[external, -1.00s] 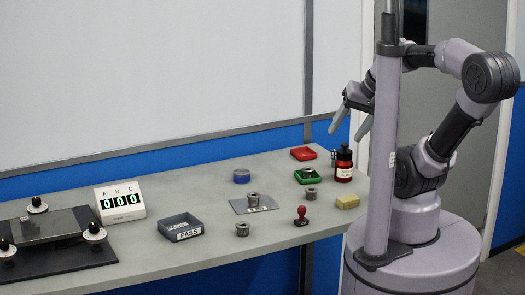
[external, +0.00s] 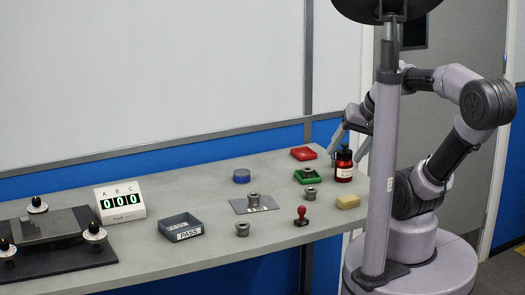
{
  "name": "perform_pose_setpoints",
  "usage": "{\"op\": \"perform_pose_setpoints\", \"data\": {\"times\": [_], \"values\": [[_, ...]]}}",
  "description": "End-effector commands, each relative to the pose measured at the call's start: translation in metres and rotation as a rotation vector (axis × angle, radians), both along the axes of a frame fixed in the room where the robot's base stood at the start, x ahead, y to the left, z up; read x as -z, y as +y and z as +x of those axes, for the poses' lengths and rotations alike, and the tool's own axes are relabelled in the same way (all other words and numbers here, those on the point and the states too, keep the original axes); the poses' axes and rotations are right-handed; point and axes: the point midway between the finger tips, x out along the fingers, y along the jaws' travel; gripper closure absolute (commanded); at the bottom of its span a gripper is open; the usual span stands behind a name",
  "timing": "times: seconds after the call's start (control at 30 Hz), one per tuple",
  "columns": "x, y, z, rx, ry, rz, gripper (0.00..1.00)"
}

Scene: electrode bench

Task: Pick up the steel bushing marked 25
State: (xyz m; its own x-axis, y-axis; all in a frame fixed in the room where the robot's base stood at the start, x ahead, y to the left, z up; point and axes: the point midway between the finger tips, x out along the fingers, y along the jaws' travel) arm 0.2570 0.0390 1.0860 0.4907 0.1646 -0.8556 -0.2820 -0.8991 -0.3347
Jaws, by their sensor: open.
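Several steel bushings are in the external view, and the mark 25 cannot be read on any of them. One bushing (external: 253,199) stands on a thin grey plate (external: 240,206). Another bushing (external: 242,229) stands on bare bench nearer the front edge. A third bushing (external: 310,192) stands just in front of the green tray (external: 299,180), and a further bushing (external: 308,172) shows in that tray. My gripper (external: 345,154) is open and empty at the right end of the bench, around the top of the red bottle in the picture, well right of the bushings.
The red bottle (external: 344,172) with a black top overlaps my gripper in the picture. A red tray (external: 303,154), red stamp (external: 301,217), yellow block (external: 347,202) and blue round tub (external: 241,176) stand around. A grey PASS tray (external: 181,233) and counter display (external: 119,202) are further left.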

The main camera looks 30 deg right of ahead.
Motion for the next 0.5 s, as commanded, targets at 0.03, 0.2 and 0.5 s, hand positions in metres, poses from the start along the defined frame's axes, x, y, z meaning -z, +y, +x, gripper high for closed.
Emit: {"op": "perform_pose_setpoints", "data": {"times": [0.03,0.2,0.5], "values": [[0.0,0.0,0.0,0.0,0.0,0.0,0.41],[-0.002,0.0,0.001,-0.01,0.002,-0.006,0.41],[-0.045,-0.011,0.128,-0.906,0.182,-0.423,0.41]]}}
